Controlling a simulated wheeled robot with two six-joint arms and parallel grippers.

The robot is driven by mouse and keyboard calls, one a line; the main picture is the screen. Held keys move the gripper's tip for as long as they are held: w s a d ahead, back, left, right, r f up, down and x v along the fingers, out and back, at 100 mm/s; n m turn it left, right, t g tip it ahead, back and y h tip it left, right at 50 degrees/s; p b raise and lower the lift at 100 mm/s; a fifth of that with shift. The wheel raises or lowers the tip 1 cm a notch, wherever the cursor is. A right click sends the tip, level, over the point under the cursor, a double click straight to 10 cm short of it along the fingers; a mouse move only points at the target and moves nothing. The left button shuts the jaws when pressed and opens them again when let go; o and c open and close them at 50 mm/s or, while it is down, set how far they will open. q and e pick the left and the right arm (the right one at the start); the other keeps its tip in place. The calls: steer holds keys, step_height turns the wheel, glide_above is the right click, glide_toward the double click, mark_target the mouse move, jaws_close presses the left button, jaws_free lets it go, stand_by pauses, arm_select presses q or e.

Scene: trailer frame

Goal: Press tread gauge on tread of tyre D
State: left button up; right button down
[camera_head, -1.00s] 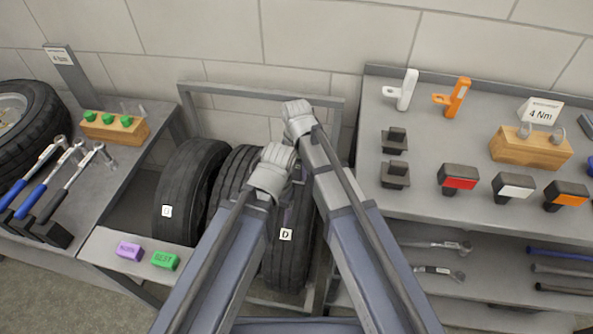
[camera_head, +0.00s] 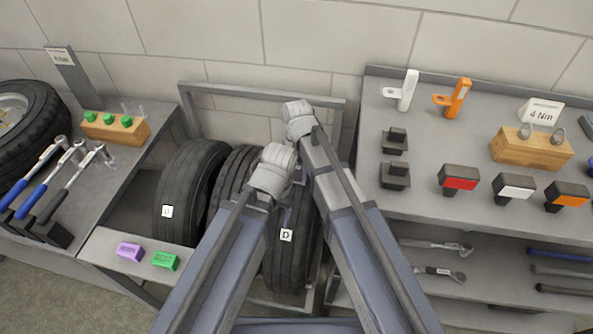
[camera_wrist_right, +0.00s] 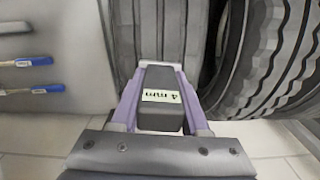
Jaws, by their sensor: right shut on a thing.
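My right gripper (camera_wrist_right: 160,90) is shut on a dark block-shaped tread gauge (camera_wrist_right: 160,116) with a pale "4 mm" label, its purple fingers on either side. In the right wrist view the far end of the gauge meets the grooved tread of a tyre (camera_wrist_right: 160,30) in the picture; I cannot tell whether they touch. Tyre D (camera_head: 286,262), with a white D label, stands upright in the rack in the head view, partly hidden by my arms. The right gripper is mostly hidden behind the arms there. My left gripper is hidden too.
Other tyres stand left of tyre D, one (camera_head: 180,190) with a white label. A purple block (camera_head: 130,252) and a green block (camera_head: 165,261) lie on the front ledge. The right bench (camera_head: 430,150) holds several gauges and mounts. A grey rack rail (camera_head: 260,92) runs behind.

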steer(key=shift+r, duration=0.1)
step_height(320, 180, up, 6)
steer(key=p, duration=0.6)
stand_by(0.8)
